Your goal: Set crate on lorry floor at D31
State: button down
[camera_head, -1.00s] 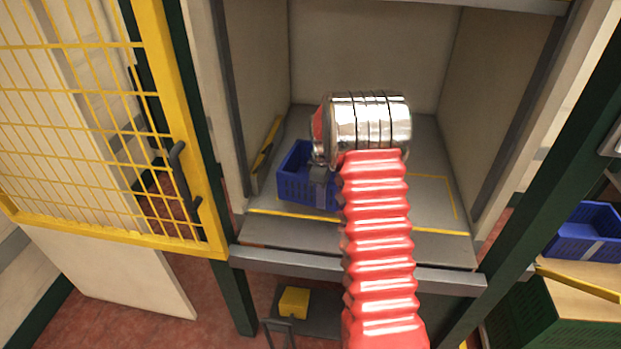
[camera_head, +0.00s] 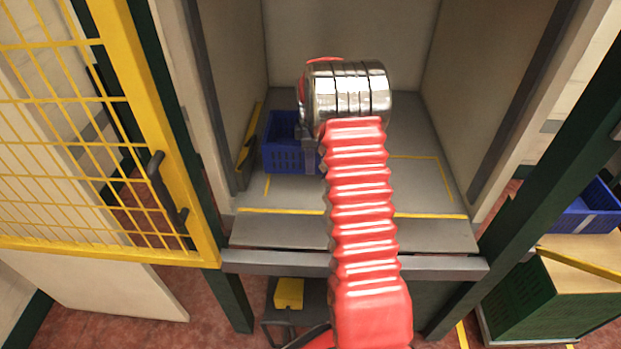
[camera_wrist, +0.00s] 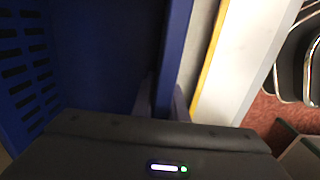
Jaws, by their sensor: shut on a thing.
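A blue slotted crate (camera_head: 288,158) is inside the lorry's box, over the left part of the grey lorry floor (camera_head: 400,203). Yellow lines mark an area on that floor. I cannot tell whether the crate's base touches it. My gripper (camera_head: 310,158) is at the crate's right side, mostly hidden behind my arm. In the wrist view my gripper (camera_wrist: 164,100) is shut on the crate's wall (camera_wrist: 174,55), one finger each side. The crate's dark inside fills the left of that view and looks empty. No D31 label is readable.
The lorry's side walls (camera_head: 477,95) stand close on both sides. A yellow-and-black bar (camera_head: 247,145) leans near the left wall. A yellow mesh gate (camera_head: 150,150) stands open at left. Another blue crate (camera_head: 590,210) sits on a stand at right. Floor right of my arm is clear.

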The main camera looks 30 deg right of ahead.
jog(key=shift+f, duration=3)
jog(key=shift+f, duration=1.85)
jog(key=shift+f, duration=0.1)
jog(key=c, duration=1.8)
grip_release()
jog(key=shift+o, duration=0.2)
notch_tip(320, 180, up, 12)
jog(key=shift+r, duration=0.1)
